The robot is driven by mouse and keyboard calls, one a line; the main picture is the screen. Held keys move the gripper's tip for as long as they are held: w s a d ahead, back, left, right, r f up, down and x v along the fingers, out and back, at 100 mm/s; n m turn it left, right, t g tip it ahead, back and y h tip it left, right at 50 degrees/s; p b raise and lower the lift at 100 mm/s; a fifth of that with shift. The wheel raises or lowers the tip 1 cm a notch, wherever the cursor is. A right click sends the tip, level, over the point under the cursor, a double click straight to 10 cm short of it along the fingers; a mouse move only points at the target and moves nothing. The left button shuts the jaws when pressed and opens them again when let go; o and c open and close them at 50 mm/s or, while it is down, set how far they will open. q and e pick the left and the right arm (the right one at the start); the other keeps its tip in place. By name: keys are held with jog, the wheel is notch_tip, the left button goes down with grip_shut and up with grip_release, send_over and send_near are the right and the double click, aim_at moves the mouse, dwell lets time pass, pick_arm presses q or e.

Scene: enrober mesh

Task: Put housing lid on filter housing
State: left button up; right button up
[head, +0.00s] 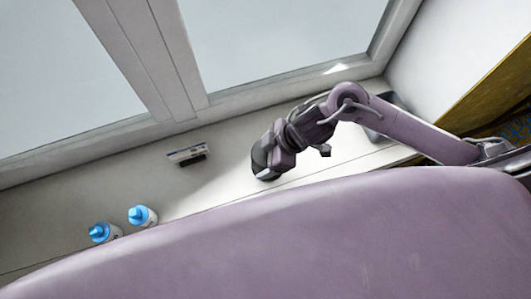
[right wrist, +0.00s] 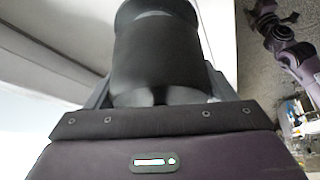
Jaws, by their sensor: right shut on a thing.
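My right gripper (head: 268,160) is over the pale ledge below the window in the head view. It is shut on a dark grey, roughly cylindrical part, which I take to be the housing lid (right wrist: 157,50). In the right wrist view this part stands between the two fingers and its far end is cut off by the frame's top edge. In the head view it is hard to separate from the dark gripper. I cannot make out a filter housing in either view.
Two white bottles with blue caps (head: 104,232) (head: 143,215) stand on the ledge at the lower left. A small white and dark box-like item (head: 187,154) lies between them and the gripper. The window frame (head: 160,60) rises behind. The ledge between box and gripper is clear.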

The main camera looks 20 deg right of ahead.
jog(key=shift+f, duration=0.15)
jog(key=shift+f+b, duration=0.6)
jog(key=shift+f, duration=0.25)
jog(key=o, duration=1)
jog(key=v, duration=0.7)
jog(key=shift+d+r, duration=0.15)
jog(key=shift+r, duration=0.2)
jog(key=shift+s, duration=0.1)
